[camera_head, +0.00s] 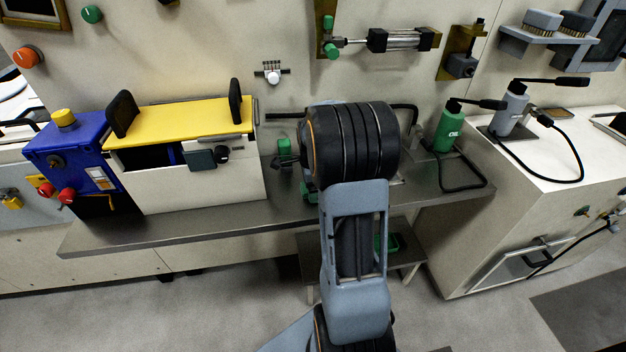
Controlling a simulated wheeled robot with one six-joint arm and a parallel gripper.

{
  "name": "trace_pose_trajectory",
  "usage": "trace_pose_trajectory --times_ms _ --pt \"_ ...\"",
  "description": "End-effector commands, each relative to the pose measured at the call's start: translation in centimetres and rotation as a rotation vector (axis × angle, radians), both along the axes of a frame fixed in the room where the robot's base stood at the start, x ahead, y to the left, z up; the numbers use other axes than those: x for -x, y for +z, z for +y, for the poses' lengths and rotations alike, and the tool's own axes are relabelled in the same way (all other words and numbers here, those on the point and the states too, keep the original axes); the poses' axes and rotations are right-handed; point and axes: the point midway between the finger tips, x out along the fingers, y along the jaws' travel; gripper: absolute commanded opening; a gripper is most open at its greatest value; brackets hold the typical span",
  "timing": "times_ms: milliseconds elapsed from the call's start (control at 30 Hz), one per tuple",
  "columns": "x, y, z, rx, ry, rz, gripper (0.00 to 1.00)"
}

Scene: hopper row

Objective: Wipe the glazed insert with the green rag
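My arm rises through the middle of the view, and its thick black-banded joint hides what lies behind it. I cannot make out my gripper or its fingers. I cannot pick out the green rag for certain. A small green item (386,243) shows partly beside my arm, on a low stand (407,250) under the bench; I cannot tell whether it is cloth or a tray. A framed panel (508,263) on the front of the right cabinet may be the glazed insert, but I cannot be sure.
A metal bench (165,226) bears a white hopper box with a yellow lid (180,122) and a blue unit (72,160). A green bottle (449,130) and grey bottle (511,110) stand at right, with a loose black hose. The right cabinet (545,200) juts forward. Floor is clear at lower left.

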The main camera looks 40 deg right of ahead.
Motion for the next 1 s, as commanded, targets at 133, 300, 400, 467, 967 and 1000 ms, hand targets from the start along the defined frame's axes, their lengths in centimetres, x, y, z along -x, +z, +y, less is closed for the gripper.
trace_pose_trajectory --times_ms 133,300,400,467,967,1000 --pt "0.01 -0.21 0.02 0.0 0.0 0.0 0.88" --pt "0.02 -0.2 0.01 0.0 0.0 0.0 0.88" --pt "0.02 -0.2 0.01 0.0 0.0 0.0 0.82" --pt "0.02 -0.19 0.0 0.0 0.0 0.0 0.76" --pt "0.02 -0.18 0.0 0.0 0.0 0.0 0.65" --pt "0.02 -0.18 0.0 0.0 0.0 0.0 0.69"
